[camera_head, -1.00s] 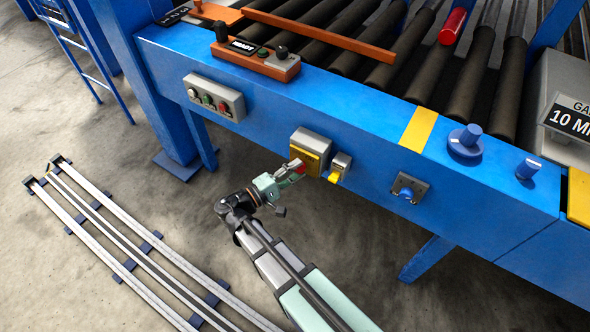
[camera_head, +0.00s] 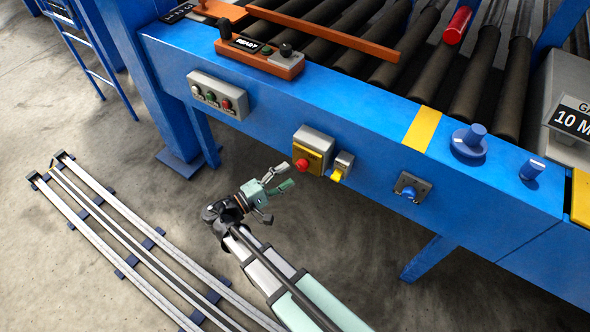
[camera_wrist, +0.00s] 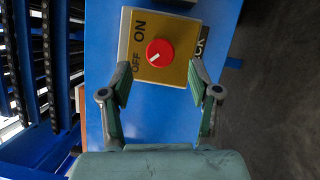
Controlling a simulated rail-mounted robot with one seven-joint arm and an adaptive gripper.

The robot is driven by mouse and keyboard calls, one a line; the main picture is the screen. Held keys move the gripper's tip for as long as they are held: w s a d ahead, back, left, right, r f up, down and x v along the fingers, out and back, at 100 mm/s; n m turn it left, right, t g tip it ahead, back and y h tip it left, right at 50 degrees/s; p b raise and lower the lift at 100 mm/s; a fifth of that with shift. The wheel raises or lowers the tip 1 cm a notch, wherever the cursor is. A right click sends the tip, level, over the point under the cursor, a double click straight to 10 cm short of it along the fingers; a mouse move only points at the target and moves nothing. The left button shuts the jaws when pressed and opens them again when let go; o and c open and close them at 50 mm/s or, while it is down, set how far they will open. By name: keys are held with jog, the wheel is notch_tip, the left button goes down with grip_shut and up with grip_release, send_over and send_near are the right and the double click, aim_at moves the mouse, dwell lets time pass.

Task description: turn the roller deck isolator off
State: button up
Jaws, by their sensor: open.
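The isolator is a grey box (camera_head: 316,139) with a yellow plate (camera_head: 318,158) on the blue frame's side. Its red rotary knob (camera_head: 302,165) shows round and uncovered. The knob's short white mark points to the lower left, towards OFF. My gripper (camera_head: 287,177) is open and empty, a little apart from the knob. In the wrist view the fingertips of my gripper (camera_wrist: 160,82) stand either side below the knob, not touching it.
A small grey box with a yellow part (camera_head: 341,167) sits just right of the isolator. A three-button box (camera_head: 218,95) is to the left, a blue switch (camera_head: 409,191) to the right. Black rollers (camera_head: 400,65) lie above. Open floor is below the frame.

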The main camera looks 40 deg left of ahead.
jog(key=v, duration=0.7)
jog(key=shift+s, duration=0.1)
